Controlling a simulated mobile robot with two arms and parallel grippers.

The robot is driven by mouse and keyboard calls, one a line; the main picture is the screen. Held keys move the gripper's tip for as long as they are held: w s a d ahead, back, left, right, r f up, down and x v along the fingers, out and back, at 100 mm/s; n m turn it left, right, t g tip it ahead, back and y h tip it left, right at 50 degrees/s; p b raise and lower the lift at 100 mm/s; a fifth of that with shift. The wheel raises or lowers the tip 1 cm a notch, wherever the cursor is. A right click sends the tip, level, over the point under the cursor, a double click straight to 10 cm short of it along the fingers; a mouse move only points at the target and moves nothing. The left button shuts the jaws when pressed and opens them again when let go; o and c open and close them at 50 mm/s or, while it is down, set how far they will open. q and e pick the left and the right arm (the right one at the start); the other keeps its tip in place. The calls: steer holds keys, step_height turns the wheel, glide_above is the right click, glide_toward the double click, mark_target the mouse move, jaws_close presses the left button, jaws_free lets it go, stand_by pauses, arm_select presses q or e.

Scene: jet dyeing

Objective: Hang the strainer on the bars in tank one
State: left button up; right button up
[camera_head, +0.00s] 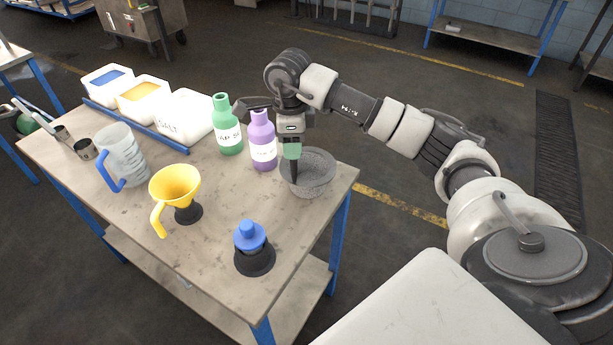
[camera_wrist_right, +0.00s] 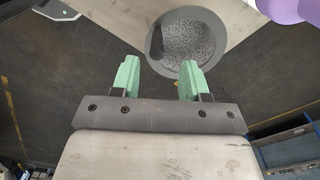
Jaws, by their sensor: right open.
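The strainer (camera_head: 318,172) is a grey speckled bowl on the right corner of the worktable. My right gripper (camera_head: 293,168) points down at its left side. In the right wrist view the strainer (camera_wrist_right: 190,42) lies beyond the green fingers of the right gripper (camera_wrist_right: 158,72), which are apart with nothing seen between them. A dark strip shows at the left of its rim. I cannot tell whether a finger touches the rim. My left gripper is not in view. I see no tank or bars that I can identify as tank one.
A purple bottle (camera_head: 263,145) and a green bottle (camera_head: 228,130) stand close to the left of the gripper. A yellow funnel (camera_head: 178,183), a blue-capped item (camera_head: 250,238) and a measuring jug (camera_head: 122,155) share the worktable (camera_head: 215,250). Open floor lies beyond its right edge.

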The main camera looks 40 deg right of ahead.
mark_target(294, 181)
steer(key=shift+f, duration=0.95)
steer(key=f, duration=0.1)
steer(key=f+p, duration=0.2)
steer(key=f, duration=0.1)
steer(key=shift+s, duration=0.25)
steer(key=shift+w+f, duration=0.1)
steer(key=shift+f, duration=0.6)
jaws_close()
